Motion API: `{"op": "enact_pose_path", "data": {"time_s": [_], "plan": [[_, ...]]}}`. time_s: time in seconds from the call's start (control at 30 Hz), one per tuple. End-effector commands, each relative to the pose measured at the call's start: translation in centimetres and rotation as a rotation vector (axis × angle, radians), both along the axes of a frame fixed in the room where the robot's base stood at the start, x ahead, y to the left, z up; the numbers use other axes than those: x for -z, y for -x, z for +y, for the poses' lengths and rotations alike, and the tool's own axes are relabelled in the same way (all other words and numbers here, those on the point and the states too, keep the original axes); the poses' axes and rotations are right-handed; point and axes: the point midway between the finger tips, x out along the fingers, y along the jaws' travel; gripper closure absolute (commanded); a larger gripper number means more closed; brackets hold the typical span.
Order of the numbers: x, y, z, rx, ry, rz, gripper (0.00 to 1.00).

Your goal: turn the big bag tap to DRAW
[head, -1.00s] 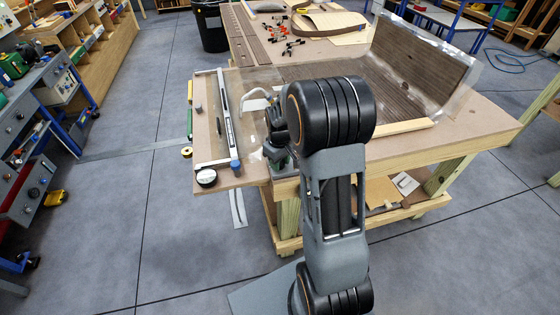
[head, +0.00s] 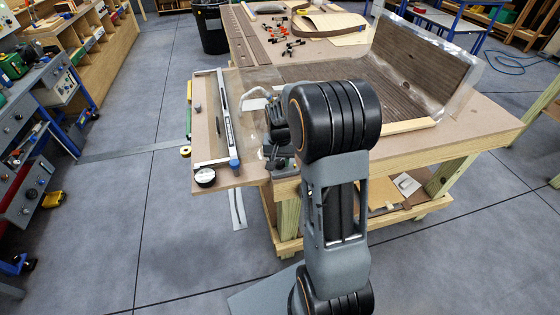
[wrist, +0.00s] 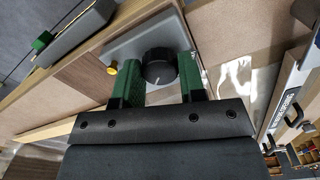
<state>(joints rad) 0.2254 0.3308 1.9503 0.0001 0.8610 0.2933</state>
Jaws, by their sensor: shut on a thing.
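A round black knob (wrist: 158,67), which looks like the big bag tap, sits on a grey plate (wrist: 125,48) in the wrist view. It has a short white pointer mark on its face; no DRAW label is readable. The green fingers of my gripper (wrist: 158,78) stand on either side of the knob and are shut on it. In the head view my gripper (head: 277,128) is at the near left part of the bench, mostly hidden behind my arm. The knob cannot be made out there.
A curved veneered panel (head: 426,62) stands behind my arm.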

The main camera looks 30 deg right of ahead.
Motion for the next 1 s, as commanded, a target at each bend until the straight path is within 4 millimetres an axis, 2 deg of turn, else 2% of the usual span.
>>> {"op": "enact_pose_path", "data": {"time_s": [0.4,1.0], "plan": [[-0.06,-0.07,-0.03,0.189,0.001,-0.003,0.86],[-0.09,-0.06,-0.03,0.222,0.001,-0.003,0.86]]}}
